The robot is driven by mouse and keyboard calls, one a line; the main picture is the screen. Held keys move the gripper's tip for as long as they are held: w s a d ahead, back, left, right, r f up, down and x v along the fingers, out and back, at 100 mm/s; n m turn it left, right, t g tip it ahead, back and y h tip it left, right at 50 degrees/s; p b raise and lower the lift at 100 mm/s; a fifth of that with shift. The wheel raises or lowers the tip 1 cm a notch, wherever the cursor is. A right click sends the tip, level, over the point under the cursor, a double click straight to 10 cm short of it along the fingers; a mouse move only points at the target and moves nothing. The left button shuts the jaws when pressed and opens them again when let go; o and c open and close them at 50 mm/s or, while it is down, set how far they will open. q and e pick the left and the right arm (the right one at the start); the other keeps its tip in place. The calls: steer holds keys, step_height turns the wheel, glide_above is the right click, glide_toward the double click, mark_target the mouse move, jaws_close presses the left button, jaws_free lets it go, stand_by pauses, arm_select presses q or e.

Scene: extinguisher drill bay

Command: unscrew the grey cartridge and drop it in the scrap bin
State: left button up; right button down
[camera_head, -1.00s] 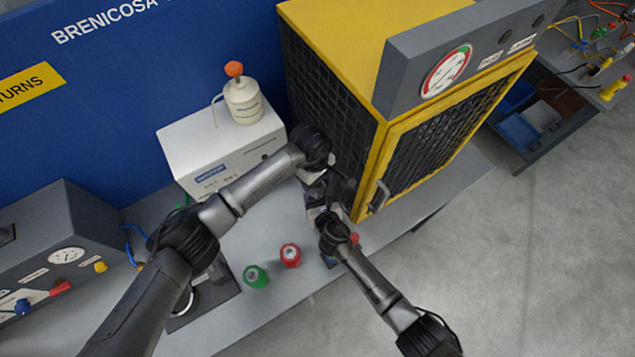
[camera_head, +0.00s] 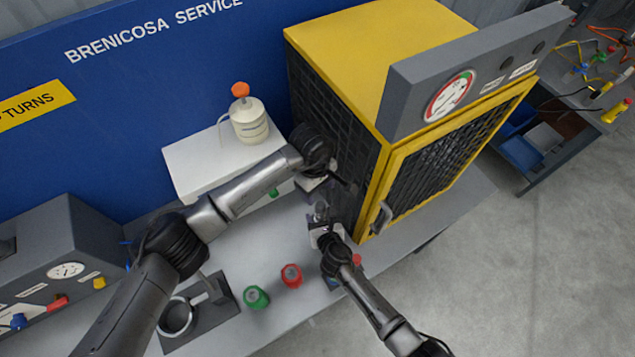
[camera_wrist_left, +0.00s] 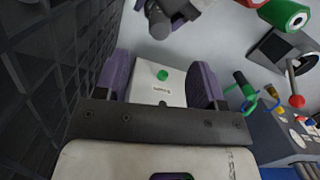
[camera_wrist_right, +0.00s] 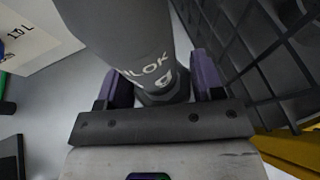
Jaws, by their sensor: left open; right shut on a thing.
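The grey cartridge, lettered dark grey in the right wrist view (camera_wrist_right: 125,38), is between the fingers of my right gripper (camera_head: 321,226), which is shut on it. In the head view the cartridge (camera_head: 320,211) is small and sits beside the cage's mesh wall. It shows at the top of the left wrist view (camera_wrist_left: 160,24), apart from my left fingers. My left gripper (camera_head: 338,180) is open and a little farther back than the cartridge. Between its fingers in the left wrist view is a white block with a green knob (camera_wrist_left: 158,86), apparently beyond them. I cannot identify a scrap bin.
The yellow cage (camera_head: 365,50) with its gauge panel stands close right of both grippers. A white box (camera_head: 190,165) bears a cream canister (camera_head: 249,122). Green (camera_head: 256,297) and red (camera_head: 291,276) capped pieces and a ring stand (camera_head: 175,318) occupy the bench front. Blue trays (camera_head: 522,152) lie far right.

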mark_target(320, 204)
arm_select(q)
steer(key=f, duration=0.8)
steer(key=shift+s+d+f, duration=0.2)
steer(key=shift+s+d, duration=0.15)
steer(key=shift+c, duration=0.4)
steer(key=c, duration=1)
steer(key=o, duration=1)
steer(key=shift+r, duration=2.3)
